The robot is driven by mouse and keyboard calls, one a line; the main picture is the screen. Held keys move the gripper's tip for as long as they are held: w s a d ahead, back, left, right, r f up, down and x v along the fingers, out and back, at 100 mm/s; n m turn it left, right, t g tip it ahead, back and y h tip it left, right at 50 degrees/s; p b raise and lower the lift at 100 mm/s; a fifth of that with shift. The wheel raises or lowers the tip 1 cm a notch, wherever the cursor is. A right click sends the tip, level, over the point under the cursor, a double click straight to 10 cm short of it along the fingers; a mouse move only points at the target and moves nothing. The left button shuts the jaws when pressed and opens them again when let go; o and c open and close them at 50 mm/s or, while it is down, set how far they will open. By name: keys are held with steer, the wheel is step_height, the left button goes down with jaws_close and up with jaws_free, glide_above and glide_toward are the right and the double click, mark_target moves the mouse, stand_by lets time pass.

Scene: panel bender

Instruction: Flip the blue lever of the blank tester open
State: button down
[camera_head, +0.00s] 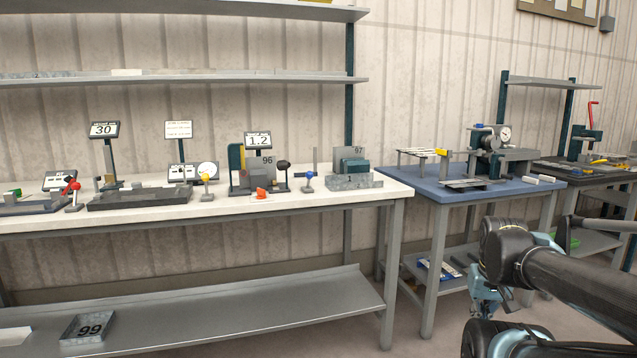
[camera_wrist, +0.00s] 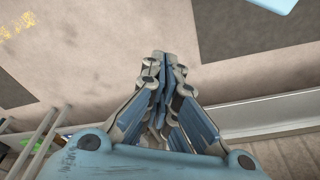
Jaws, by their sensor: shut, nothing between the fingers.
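A small lever with a blue ball knob (camera_head: 309,174) stands upright on the white-topped bench, left of the grey device marked 97 (camera_head: 352,168). It is too small to tell its exact position, and I cannot tell for sure which device is the blank tester. My gripper (camera_wrist: 163,58) is shut and empty in the wrist view, pointing over the floor. In the head view my arm is at the lower right, in front of the blue-topped bench and well away from the lever. The lever is not in the wrist view.
The white bench (camera_head: 398,190) also carries red, yellow and black knobbed levers and an orange piece (camera_head: 261,194). The blue bench (camera_head: 440,193) holds a machine with a dial (camera_head: 505,133). A tray marked 99 (camera_head: 88,327) lies on the lower shelf. Shelves hang above.

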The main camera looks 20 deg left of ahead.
steer(key=shift+w+a, duration=0.15)
steer(key=shift+w, duration=0.3)
steer(key=w+a+r+n+t+y, duration=0.1)
steer(key=w+a+r+n+t, duration=0.35)
steer(key=w, duration=0.55)
steer(key=w+a+r+n+t+y, duration=0.25)
steer(key=w+a+n, duration=0.25)
steer(key=w+a, duration=0.35)
steer(key=w+a+r+n+t+y, duration=0.15)
steer(key=w+a+r+n, duration=0.35)
steer(key=w, duration=0.6)
steer(key=w+a+r+n+t+y, duration=0.1)
steer(key=w+a+n+t+y, duration=0.15)
steer(key=a, duration=0.55)
steer(key=w+a+r+n+t+y, duration=0.15)
steer(key=a+n, duration=0.25)
steer(key=a, duration=0.4)
steer(key=s+a+n+y, duration=0.2)
steer(key=a+n+y, duration=0.1)
steer(key=a, duration=0.2)
steer(key=s+a+r+n+t+y, duration=0.1)
steer(key=s+a+n+y, duration=0.1)
steer(key=a, duration=0.3)
steer(key=shift+a+r+n+y, duration=0.15)
steer(key=shift+a+n+y, duration=0.25)
steer(key=shift+n, duration=0.2)
steer(key=shift+w, duration=0.15)
